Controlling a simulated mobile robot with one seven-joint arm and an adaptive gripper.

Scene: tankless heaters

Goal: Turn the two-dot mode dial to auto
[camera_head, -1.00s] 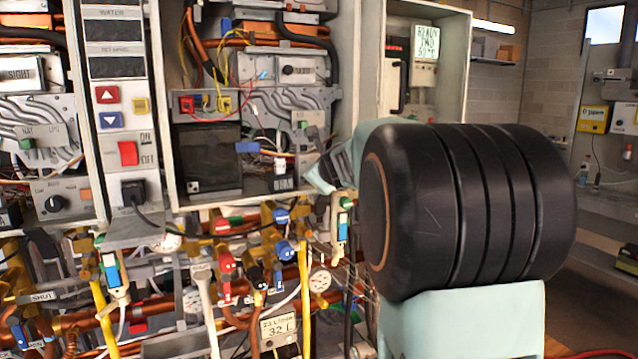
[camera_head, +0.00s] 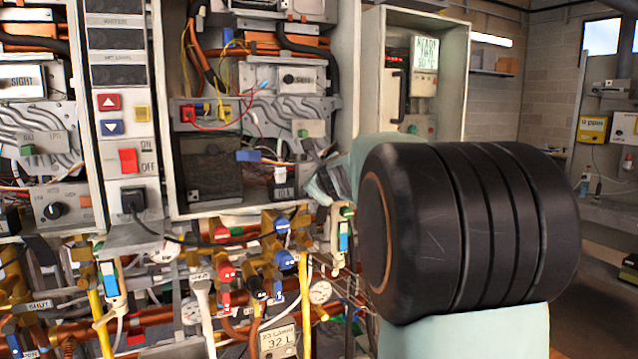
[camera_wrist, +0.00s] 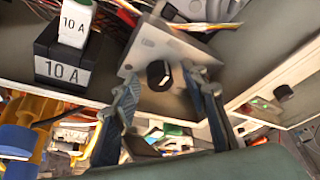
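In the wrist view a black round dial (camera_wrist: 158,75) sits on a grey plate (camera_wrist: 185,48). No dots or mode words are legible there. My gripper (camera_wrist: 163,84) is open, with one finger on each side of the dial; contact cannot be told. In the head view my gripper (camera_head: 324,182) is at the right edge of the middle cabinet, and my arm hides that dial. Another black dial (camera_head: 54,211) is on a grey panel at the lower left, and a small one (camera_head: 289,78) is higher in the middle cabinet. Their dot marks are not legible.
A breaker marked 10 A (camera_wrist: 62,72) stands left of the fingers in the wrist view. Brass valves with blue and red handles (camera_head: 285,260) and copper pipes crowd below the cabinets. A red switch (camera_head: 128,160) is on the left column.

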